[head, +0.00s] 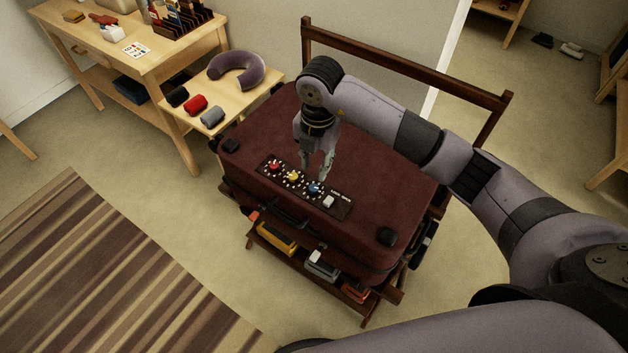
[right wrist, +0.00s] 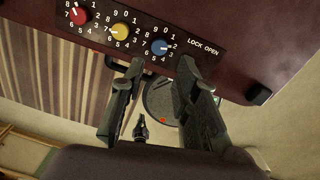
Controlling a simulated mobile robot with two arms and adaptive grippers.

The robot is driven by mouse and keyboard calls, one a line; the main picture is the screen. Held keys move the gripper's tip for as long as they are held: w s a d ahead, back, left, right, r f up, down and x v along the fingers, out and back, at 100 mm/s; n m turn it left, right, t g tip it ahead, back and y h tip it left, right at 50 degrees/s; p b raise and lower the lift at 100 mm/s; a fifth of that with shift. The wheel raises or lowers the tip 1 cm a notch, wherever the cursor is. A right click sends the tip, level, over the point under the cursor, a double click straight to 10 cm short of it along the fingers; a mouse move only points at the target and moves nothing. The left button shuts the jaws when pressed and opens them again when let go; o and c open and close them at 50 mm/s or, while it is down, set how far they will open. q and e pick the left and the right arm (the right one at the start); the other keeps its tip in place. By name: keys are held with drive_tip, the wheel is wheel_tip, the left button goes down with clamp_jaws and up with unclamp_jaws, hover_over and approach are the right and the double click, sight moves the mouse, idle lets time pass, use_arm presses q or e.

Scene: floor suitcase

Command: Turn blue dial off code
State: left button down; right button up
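A dark red suitcase (head: 362,183) lies flat on a wooden rack, with a black lock panel (head: 271,166) on its top. The panel carries a red dial (head: 275,165), a yellow dial (head: 293,177) and a blue dial (head: 314,188), each ringed by digits. In the right wrist view the white mark of the blue dial (right wrist: 160,47) points right, around the 2. My right gripper (head: 323,177) is over the panel close to the blue dial. Its fingers (right wrist: 161,68) are apart with nothing between them; contact with the dial cannot be told. My left gripper is out of view.
A white slider (head: 329,201) sits beside the blue dial, near the words LOCK OPEN. The rack's raised back rail (head: 400,65) stands behind the suitcase. A wooden table (head: 262,79) with a neck pillow (head: 237,72) is close on the left. A striped rug (head: 110,270) covers the floor at lower left.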

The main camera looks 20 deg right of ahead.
sight(314, 187)
wheel_tip(314, 187, down, 8)
drive_tip(key=shift+a+f, duration=0.1)
idle(0.4)
drive_tip(key=shift+w, duration=0.1)
clamp_jaws()
